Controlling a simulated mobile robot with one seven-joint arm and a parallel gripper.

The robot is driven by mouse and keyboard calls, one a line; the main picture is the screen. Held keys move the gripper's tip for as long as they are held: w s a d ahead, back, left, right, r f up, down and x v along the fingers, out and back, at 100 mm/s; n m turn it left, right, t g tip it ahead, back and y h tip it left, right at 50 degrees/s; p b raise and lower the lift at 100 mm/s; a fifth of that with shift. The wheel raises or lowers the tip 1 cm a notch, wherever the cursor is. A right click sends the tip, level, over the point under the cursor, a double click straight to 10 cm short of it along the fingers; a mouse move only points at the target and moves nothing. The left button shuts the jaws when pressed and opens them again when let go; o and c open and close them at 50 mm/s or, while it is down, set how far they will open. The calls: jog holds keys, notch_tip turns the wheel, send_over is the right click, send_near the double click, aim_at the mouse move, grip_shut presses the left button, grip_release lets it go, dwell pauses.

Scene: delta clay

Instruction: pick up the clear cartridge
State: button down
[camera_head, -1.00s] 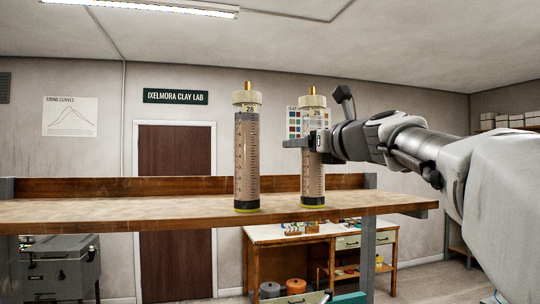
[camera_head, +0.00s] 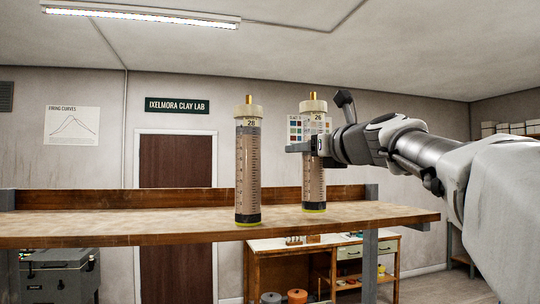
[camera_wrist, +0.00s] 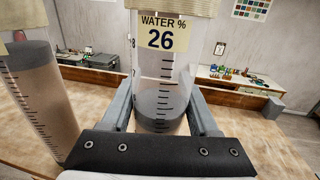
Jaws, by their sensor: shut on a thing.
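A clear cartridge (camera_head: 314,180) labelled 26, with a cream cap, brass tip and yellow-green base, stands upright over the wooden shelf. My gripper (camera_head: 303,146) is shut on it from the right, around its upper part. The wrist view shows the "WATER % 26" label (camera_wrist: 162,38) and the fingers (camera_wrist: 160,105) on either side of the tube. Its lower tube looks clear, with brownish contents. A similar cartridge (camera_head: 247,170) labelled 28 stands upright to the left, apart from my gripper; it also shows in the wrist view (camera_wrist: 40,98). Any gap beneath cartridge 26 is hard to judge.
The wooden shelf (camera_head: 120,222) has bare room left of cartridge 28 and a raised back board (camera_head: 110,197). A grey post (camera_head: 371,191) stands at the right. A workbench (camera_head: 285,243) is below and behind the shelf.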

aim_at(311, 133)
jog(key=r, duration=0.2)
jog(key=d+r, duration=0.1)
jog(key=shift+s+r+p, duration=0.15)
jog(key=shift+s+p, duration=0.15)
jog(key=shift+p, duration=0.05)
jog(key=s+d+r, duration=0.5)
jog(key=d+r, duration=0.1)
jog(key=d, duration=0.3)
jog(key=shift+s+p, duration=0.35)
jog(key=shift+p, duration=0.1)
jog(key=shift+s, duration=0.15)
dwell(0.3)
